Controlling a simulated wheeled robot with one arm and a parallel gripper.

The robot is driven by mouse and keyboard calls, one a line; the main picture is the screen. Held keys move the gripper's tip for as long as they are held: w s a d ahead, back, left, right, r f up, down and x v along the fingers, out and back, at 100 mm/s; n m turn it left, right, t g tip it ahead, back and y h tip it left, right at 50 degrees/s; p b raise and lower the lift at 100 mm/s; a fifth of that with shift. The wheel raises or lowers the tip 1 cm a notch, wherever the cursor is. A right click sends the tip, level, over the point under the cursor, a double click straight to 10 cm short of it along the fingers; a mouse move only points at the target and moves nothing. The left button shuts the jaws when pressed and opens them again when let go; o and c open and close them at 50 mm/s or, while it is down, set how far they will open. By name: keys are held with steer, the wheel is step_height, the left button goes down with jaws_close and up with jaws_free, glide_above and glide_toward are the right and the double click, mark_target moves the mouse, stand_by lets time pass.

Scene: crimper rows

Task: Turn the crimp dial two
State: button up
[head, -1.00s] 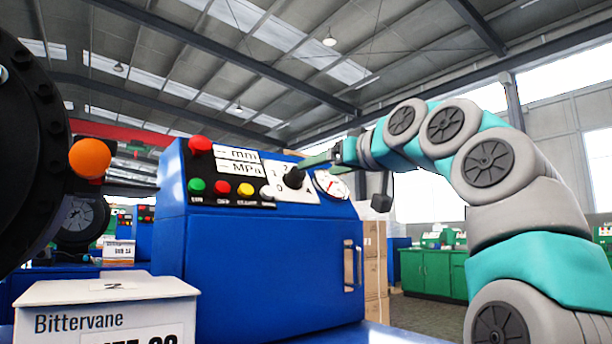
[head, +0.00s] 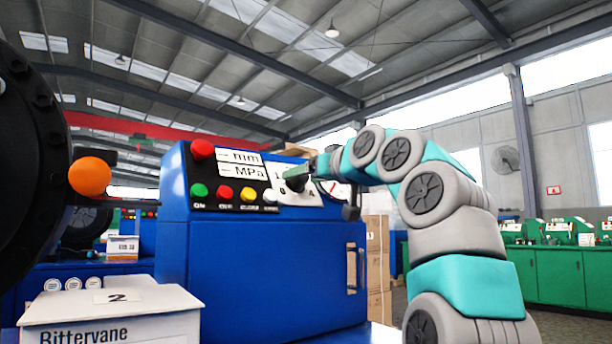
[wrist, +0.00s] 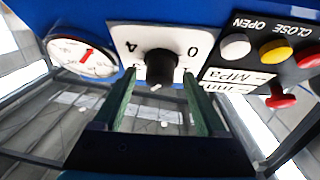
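The crimp dial is a black knob (head: 295,183) on a white numbered plate, on the sloped panel of a blue machine (head: 275,270). In the wrist view the knob (wrist: 160,66) appears upside down, with 4 at its left and 0 at its right on the plate (wrist: 205,36). My gripper (wrist: 159,78) is open, its two green fingers on either side of the knob with a visible gap to each. In the head view my gripper (head: 316,167) is right at the dial and hides part of its plate. I cannot tell where the knob points.
Red, green and yellow buttons (head: 225,192) and display labels sit left of the dial. A round gauge (head: 338,187) is close on its right, partly behind my wrist.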

jaws_close()
stand_by(0.4)
steer(key=shift+s+a+r+m+t+h+p, duration=0.1)
steer(key=shift+m+t+h+p, duration=0.2)
steer(key=shift+m+h+p, duration=0.7)
steer(key=m+p, duration=0.1)
steer(key=m, duration=0.1)
steer(key=m+h+p, duration=0.1)
steer(key=shift+a+r+m+p, duration=0.1)
steer(key=shift+r+m+p, duration=0.2)
steer(key=shift+m+p, duration=0.1)
steer(key=shift+a+f+m+h+p, duration=0.1)
steer(key=shift+f+m+h+p, duration=0.1)
steer(key=shift+m+h+p, duration=0.75)
